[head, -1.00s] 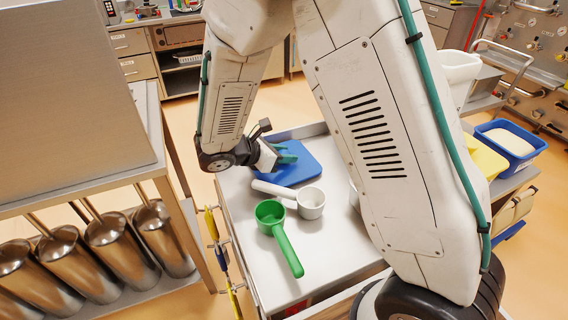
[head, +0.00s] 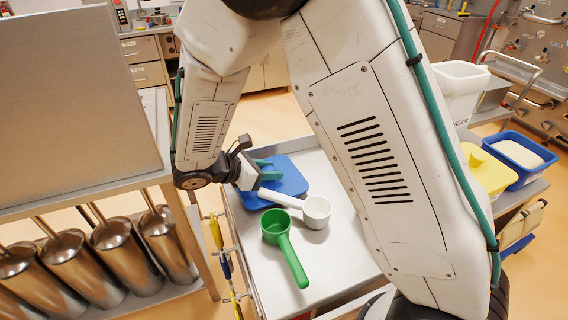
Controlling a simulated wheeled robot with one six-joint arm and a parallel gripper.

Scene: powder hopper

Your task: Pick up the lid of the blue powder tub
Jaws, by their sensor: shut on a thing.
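The blue lid (head: 290,182) is a flat square with rounded corners, at the far left part of the grey cart top. My gripper (head: 264,169) comes in from the left over the lid, its teal fingers shut on it; the exact grip spot is small and partly hidden. I cannot tell whether the lid is clear of the cart top. The blue tub (head: 513,174) stands at the right, uncovered, with pale powder in it.
A white scoop (head: 317,212) lies just in front of the lid, its handle close to the lid's edge. A green scoop (head: 276,228) lies nearer. A yellow lid (head: 488,172) and a white tub (head: 458,88) are at right. A grey box (head: 75,90) stands left.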

